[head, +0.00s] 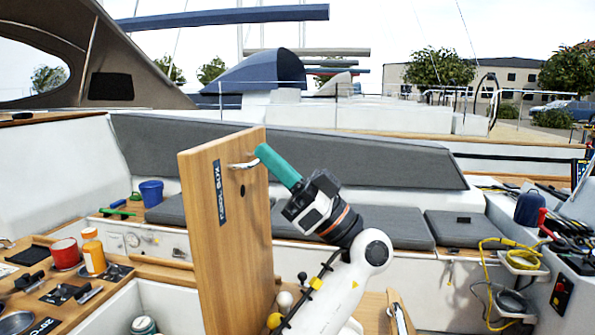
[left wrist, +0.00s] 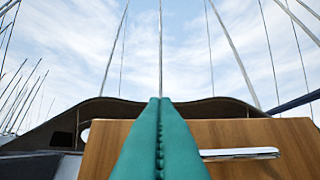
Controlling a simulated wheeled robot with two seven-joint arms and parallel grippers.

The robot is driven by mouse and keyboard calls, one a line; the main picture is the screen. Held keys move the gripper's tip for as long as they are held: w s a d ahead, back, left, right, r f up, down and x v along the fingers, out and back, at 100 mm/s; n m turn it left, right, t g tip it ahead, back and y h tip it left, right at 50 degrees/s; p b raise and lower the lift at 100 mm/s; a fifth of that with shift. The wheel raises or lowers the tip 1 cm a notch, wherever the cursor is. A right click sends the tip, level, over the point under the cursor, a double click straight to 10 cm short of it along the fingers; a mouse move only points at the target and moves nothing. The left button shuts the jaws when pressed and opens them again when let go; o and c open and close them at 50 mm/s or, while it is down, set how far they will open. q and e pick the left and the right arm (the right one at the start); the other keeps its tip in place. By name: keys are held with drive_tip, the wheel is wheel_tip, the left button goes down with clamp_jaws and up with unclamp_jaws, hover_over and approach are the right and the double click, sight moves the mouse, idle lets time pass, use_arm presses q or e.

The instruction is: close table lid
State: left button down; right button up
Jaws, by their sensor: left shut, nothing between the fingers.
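The wooden table lid (head: 222,250) stands upright in the middle of the head view, with a dark label on its face and a metal handle (head: 243,165) near its top. My left gripper (head: 262,152) has teal fingers, shut and empty. Its tips are beside the lid's upper right edge, close to the handle; I cannot tell if they touch. In the left wrist view, the shut fingers (left wrist: 160,105) stand in front of the lid (left wrist: 265,132), with the handle (left wrist: 240,153) to their right. My right gripper is not in view.
On the left, the table top holds a red cup (head: 65,253), an orange bottle (head: 93,255) and several dark fittings. A blue bucket (head: 151,193) stands on the bench behind. Grey cushions (head: 390,228) line the bench. A yellow cable (head: 485,275) and tools lie at the right.

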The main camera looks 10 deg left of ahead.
sight(241, 155)
use_arm(q)
drive_tip(key=a, duration=0.1)
drive_tip(key=a+p, duration=0.1)
drive_tip(key=a, duration=0.2)
drive_tip(key=shift+a+r+p, duration=0.35)
drive_tip(key=shift+a+p, duration=0.05)
